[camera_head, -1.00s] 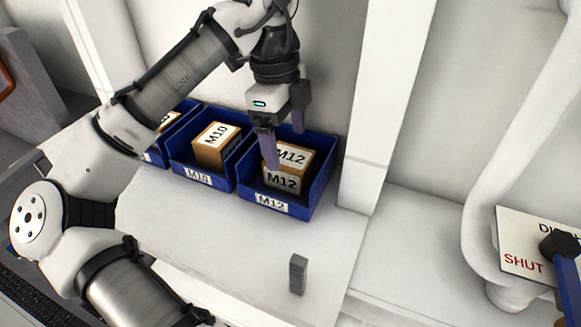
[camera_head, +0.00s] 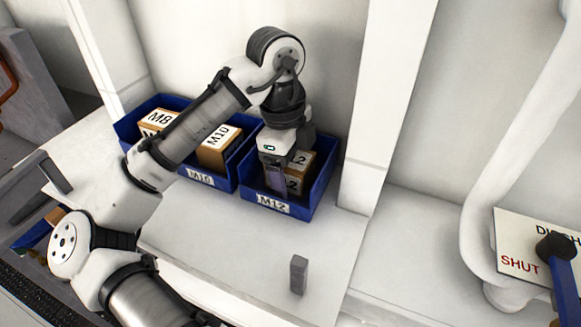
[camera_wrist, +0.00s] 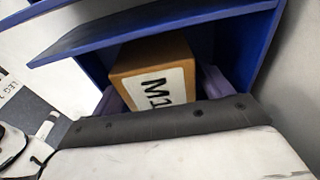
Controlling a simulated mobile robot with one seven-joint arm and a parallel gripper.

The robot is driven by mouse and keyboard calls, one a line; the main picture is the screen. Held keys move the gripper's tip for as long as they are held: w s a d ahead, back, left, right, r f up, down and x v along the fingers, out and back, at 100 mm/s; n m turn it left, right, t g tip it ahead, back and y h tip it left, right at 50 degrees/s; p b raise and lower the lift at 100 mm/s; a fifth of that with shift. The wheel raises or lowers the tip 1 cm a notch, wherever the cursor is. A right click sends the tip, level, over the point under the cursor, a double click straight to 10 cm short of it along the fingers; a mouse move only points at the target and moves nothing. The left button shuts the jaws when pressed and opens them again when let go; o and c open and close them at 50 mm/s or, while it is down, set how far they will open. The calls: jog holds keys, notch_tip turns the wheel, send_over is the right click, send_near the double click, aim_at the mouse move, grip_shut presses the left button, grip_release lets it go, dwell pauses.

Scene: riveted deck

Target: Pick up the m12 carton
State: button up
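The m12 carton (camera_head: 301,168) is a brown box with white M12 labels. It sits inside the right-hand blue bin (camera_head: 272,206), which is labelled M12. My gripper (camera_head: 287,176) is lowered into this bin over the carton and hides its left part in the head view. In the wrist view the carton (camera_wrist: 155,75) stands between my two purple fingers, one on each side. The fingers are spread apart around it; a small gap seems to show on the right, and contact on the left is unclear.
Left of it are blue bins with an M10 carton (camera_head: 219,147) and an M8 carton (camera_head: 158,120). A white post (camera_head: 367,165) stands close to the right of the M12 bin. A small grey block (camera_head: 298,274) stands on the otherwise clear shelf front.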

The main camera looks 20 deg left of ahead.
jog(key=c, duration=1)
jog(key=shift+r, duration=0.1)
